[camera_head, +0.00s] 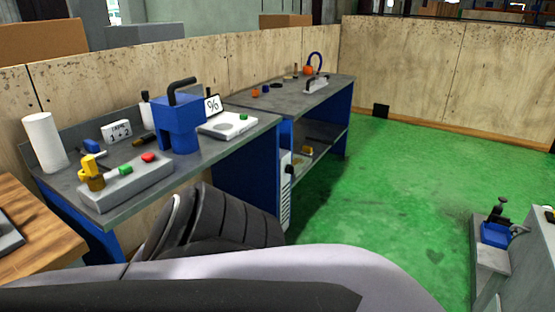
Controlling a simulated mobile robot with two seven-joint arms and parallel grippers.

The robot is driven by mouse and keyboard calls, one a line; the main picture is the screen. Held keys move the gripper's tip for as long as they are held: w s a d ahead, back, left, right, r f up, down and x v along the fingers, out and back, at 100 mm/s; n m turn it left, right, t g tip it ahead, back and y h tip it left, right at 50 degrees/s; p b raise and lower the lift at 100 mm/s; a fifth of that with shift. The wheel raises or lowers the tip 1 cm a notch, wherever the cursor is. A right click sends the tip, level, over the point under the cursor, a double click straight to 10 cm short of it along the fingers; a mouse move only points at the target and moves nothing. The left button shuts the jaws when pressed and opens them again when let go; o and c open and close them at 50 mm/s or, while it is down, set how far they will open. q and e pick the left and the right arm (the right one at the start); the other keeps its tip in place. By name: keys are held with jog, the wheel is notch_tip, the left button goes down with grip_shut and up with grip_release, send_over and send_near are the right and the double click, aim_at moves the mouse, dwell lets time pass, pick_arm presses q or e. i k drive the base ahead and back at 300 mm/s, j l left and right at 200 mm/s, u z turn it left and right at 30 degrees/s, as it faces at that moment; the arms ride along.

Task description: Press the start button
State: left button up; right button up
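A grey box (128,184) lies on the near workbench at the left. A green button-like piece (125,170) and a red one (148,157) sit on its top, beside a yellow part (90,167). No label is readable, so I cannot tell whether the green piece is the start button. A grey machine (530,265) is cut off at the lower right edge, with a blue part (495,234) on it. My arm crosses the bottom foreground. Neither gripper is in view.
The near workbench (215,157) also holds a blue device with a black handle (180,125), a white scale-like plate (226,124) and a white cylinder (44,142). A second bench (280,98) stands behind. The green floor (400,190) is clear between benches and machine.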

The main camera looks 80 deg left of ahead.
aim_at(125, 169)
jog(key=u, duration=3.6)
